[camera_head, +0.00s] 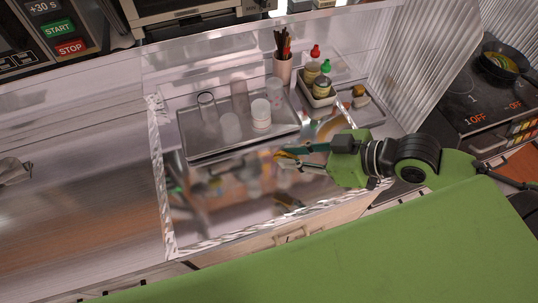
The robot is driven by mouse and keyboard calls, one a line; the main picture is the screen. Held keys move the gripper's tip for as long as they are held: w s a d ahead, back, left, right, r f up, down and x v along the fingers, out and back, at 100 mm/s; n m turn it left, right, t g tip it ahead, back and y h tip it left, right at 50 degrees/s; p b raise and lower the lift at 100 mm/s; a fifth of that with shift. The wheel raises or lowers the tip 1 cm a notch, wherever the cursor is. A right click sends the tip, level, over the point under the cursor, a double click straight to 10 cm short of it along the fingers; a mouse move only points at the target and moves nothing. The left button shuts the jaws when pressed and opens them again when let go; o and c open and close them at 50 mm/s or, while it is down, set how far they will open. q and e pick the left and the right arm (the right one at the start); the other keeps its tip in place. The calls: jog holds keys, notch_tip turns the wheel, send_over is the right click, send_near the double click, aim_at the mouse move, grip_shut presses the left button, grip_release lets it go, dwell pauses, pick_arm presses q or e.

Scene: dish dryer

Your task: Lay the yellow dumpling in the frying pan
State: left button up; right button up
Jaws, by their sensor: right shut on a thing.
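My right gripper (283,157) reaches in from the right over the shiny counter. It is shut on a small yellow-orange thing, which looks like the yellow dumpling (287,155); the fingers cover part of it. The dark frying pan (514,54) sits on the black cooktop at the upper right, well away from this gripper. Something yellow and green lies in the pan, too small to make out. My left gripper is not in view.
A metal tray (205,146) with glasses and a white cup stands left of the gripper. Behind are a utensil holder (283,70), a condiment tray (318,101) and a small tray (371,113). A ribbed clear panel (412,55) stands between counter and cooktop (468,100).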

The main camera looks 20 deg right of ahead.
jog(key=w+a+f, duration=0.1)
jog(key=w, duration=0.3)
send_over(270, 161)
jog(key=f, duration=0.5)
jog(key=shift+s+f, duration=0.2)
jog(key=shift+s, duration=0.2)
jog(key=shift+w+a+f, duration=0.1)
jog(key=shift+w+f, duration=0.25)
jog(key=shift+f, duration=0.2)
jog(key=shift+f+p, duration=0.45)
jog(key=shift+f, duration=1.15)
jog(key=shift+f, duration=0.15)
jog(key=o, duration=0.9)
